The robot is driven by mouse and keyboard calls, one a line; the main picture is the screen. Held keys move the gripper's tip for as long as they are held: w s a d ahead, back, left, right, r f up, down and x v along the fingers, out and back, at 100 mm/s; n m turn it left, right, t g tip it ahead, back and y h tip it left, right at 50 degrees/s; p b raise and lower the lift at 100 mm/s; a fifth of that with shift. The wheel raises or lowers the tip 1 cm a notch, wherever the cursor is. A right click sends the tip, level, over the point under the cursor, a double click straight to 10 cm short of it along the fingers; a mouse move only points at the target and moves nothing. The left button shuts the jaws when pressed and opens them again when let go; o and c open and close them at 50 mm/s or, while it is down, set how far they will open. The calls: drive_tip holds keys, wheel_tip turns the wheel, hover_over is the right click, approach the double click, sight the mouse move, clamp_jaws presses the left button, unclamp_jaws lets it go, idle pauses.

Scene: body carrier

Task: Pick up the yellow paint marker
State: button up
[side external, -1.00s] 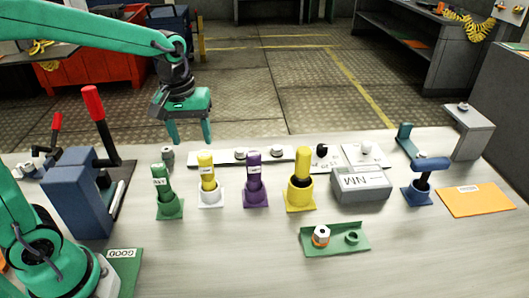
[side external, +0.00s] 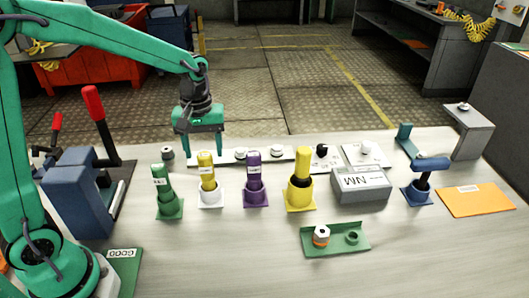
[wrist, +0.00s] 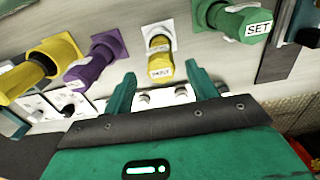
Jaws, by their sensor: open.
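A slim yellow marker (side external: 207,172) with a white label stands upright in a white holder (side external: 211,200) on the table. In the wrist view the marker (wrist: 160,62) shows between and just beyond my fingertips, its label too small to read surely. My gripper (side external: 202,150) is open and empty. It hangs fingers down, just behind and above the marker in the side view, with no contact visible. A thicker yellow cylinder (side external: 302,163) stands in a yellow holder (side external: 300,198) to the right.
A green marker (side external: 162,178) in a green holder stands close on the left, a purple one (side external: 254,172) close on the right. A grey box (side external: 361,185) and a blue-handled tool (side external: 430,165) stand further right. The front table area is mostly clear.

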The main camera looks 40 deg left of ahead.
sight(208, 177)
drive_tip(key=shift+f, duration=0.1)
drive_tip(key=shift+a+f, duration=0.1)
drive_tip(key=shift+f, duration=2.4)
drive_tip(key=shift+c, duration=0.3)
clamp_jaws()
